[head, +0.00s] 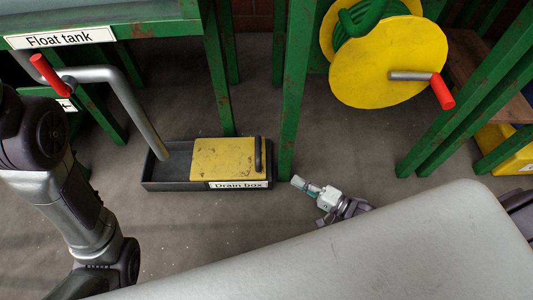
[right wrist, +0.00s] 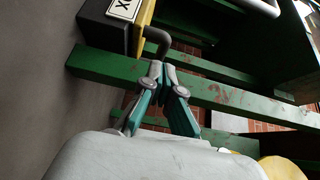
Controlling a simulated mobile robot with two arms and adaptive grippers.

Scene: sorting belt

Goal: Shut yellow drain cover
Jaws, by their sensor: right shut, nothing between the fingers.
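The yellow drain cover (head: 222,158) lies over the middle and right of the black drain box (head: 165,187) in the head view. The left end of the box is uncovered, with a grey pipe (head: 140,115) reaching down into it. A dark bar handle (head: 258,154) stands at the cover's right edge. My right gripper (head: 297,181) is shut and empty, just right of the box's front right corner. In the right wrist view, its closed fingertips (right wrist: 165,72) appear just below the handle (right wrist: 159,38); contact cannot be told. My left gripper is out of view.
A float tank (head: 100,25) and a red-gripped lever (head: 52,76) are at upper left. A yellow reel (head: 375,70) with a red crank handle (head: 442,91) is at upper right. Grey floor lies around the box.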

